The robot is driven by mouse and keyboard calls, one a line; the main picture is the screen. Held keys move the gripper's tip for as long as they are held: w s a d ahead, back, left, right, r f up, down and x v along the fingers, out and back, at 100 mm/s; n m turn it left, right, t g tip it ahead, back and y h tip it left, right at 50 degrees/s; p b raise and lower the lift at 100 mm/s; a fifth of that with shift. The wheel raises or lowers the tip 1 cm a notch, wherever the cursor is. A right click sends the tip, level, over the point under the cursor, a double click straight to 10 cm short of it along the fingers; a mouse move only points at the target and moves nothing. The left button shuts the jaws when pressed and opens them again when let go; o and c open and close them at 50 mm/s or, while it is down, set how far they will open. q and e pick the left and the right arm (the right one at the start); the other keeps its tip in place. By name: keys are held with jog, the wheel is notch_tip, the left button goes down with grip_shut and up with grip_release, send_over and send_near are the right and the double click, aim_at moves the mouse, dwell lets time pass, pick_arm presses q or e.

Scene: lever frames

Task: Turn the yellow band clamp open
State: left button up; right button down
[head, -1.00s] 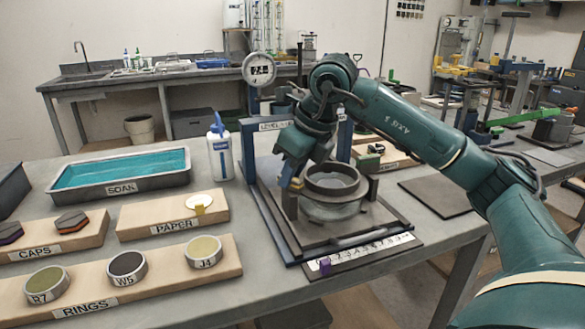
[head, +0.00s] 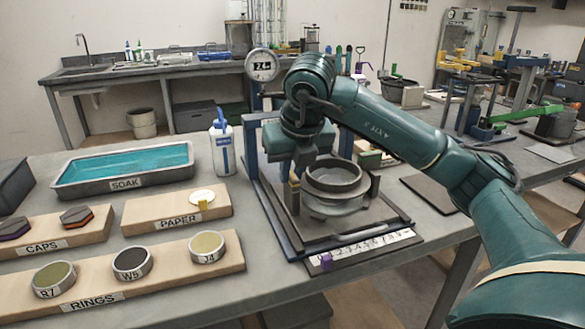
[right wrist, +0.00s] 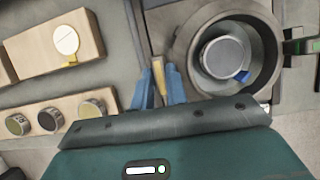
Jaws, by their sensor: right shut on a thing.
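The yellow band clamp (head: 294,181) stands at the left side of a round grey metal vessel (head: 334,196) in the lever frame. Only a small yellow part of it shows in the head view. In the right wrist view the clamp (right wrist: 159,76) is a narrow yellow piece between two blue fingertips. My right gripper (right wrist: 160,88) is shut on it, and its hand hides part of the frame in the head view (head: 293,184). The vessel (right wrist: 188,50) is just to the right of the fingers, with a pale round piece inside. My left gripper is not in view.
A round dial gauge (head: 262,65) stands behind the frame. A numbered scale strip (head: 365,247) with a purple marker lies along its front. To the left are a white bottle (head: 222,148), the SOAK tray (head: 75,190), and the PAPER (head: 150,221), CAPS (head: 95,225) and RINGS (head: 175,267) boards.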

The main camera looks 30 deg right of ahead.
dwell(0.4)
jog(key=c, duration=1.4)
grip_release()
